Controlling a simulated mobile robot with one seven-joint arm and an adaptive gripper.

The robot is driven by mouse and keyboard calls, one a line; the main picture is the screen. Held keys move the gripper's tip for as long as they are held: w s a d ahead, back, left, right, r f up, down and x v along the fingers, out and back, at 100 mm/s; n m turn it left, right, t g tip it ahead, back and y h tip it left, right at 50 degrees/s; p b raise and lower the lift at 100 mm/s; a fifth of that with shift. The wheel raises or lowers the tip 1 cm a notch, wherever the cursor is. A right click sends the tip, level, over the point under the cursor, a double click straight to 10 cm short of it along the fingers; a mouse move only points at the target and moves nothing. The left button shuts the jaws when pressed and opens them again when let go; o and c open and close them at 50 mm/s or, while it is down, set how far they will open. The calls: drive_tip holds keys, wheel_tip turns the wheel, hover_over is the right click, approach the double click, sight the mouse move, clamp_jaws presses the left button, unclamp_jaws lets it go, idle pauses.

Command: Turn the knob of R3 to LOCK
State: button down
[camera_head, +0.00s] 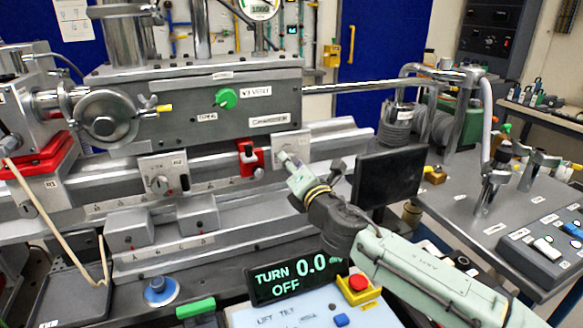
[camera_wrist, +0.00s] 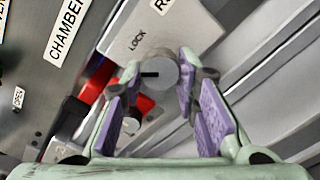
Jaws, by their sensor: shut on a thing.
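The pale R3 block (camera_head: 291,143) sits on the rail below the long grey housing in the head view. In the wrist view its plate (camera_wrist: 165,32) carries the word LOCK and a partly cut-off R label. Its round grey knob (camera_wrist: 166,78) has a black mark on its left side in the wrist view; LOCK is printed above and left of it. My gripper (camera_wrist: 158,72) is shut on the knob, one finger on each side. In the head view my gripper (camera_head: 292,164) reaches the block's lower front and hides most of the knob.
A red clamp (camera_head: 250,158) is close left of R3. The R2 block (camera_head: 162,176) stands farther left. A dark monitor (camera_head: 388,178) is right of my wrist. A display (camera_head: 296,277) reads TURN 0.0 and OFF. A steel rod (camera_head: 365,88) runs above.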

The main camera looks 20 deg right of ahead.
drive_tip(key=shift+r+m+b, duration=0.15)
drive_tip(key=shift+m+b, duration=0.3)
drive_tip(key=shift+m, duration=3.35)
drive_tip(key=c, duration=1.2)
unclamp_jaws()
drive_tip(key=shift+c, duration=0.2)
drive_tip(key=s, duration=1.2)
drive_tip(key=shift+d, duration=0.15)
